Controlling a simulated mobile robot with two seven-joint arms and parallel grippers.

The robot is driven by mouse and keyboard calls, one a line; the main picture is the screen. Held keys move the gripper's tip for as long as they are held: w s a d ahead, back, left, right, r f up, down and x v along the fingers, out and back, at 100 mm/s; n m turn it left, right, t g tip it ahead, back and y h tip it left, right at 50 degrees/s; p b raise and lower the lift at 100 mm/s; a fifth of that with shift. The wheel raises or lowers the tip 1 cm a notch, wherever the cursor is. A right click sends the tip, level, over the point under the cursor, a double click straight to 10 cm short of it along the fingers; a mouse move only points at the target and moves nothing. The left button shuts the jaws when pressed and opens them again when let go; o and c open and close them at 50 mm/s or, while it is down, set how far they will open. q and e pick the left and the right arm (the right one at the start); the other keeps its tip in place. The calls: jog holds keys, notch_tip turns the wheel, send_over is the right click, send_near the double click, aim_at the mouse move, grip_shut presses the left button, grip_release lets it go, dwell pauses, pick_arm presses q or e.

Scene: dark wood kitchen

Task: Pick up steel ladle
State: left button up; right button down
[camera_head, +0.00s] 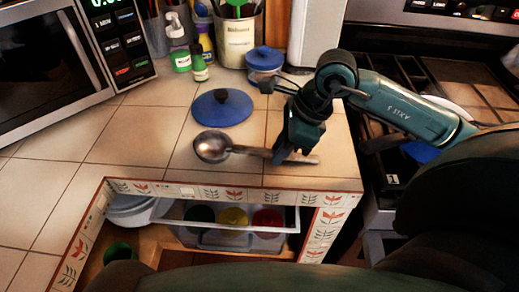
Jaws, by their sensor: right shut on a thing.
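The steel ladle (213,147) is on or just above the tiled counter, near its front edge. Its bowl is to the left and its handle runs right. My right gripper (283,155) comes down from above and is shut on the handle, right of the bowl. The fingertips partly hide the handle, and its end shows to the right of them. Whether the ladle touches the tiles cannot be told. My left gripper is not in view.
A blue lid (222,108) lies just behind the ladle. A blue-lidded container (264,62), bottles (178,45) and a utensil crock (238,40) stand behind. A microwave (60,60) is at left, a stove (440,75) at right. An open shelf with containers (233,218) lies below. Counter at left is clear.

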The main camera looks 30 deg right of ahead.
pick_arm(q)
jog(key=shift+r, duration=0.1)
pick_arm(e)
jog(key=shift+r, duration=0.1)
jog(key=shift+r+p, duration=0.4)
pick_arm(q)
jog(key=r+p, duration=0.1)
jog(key=p, duration=0.1)
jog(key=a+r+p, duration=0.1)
jog(key=p, duration=0.2)
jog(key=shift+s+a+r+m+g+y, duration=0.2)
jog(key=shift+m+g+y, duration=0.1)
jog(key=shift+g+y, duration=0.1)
pick_arm(e)
notch_tip(320, 180, up, 9)
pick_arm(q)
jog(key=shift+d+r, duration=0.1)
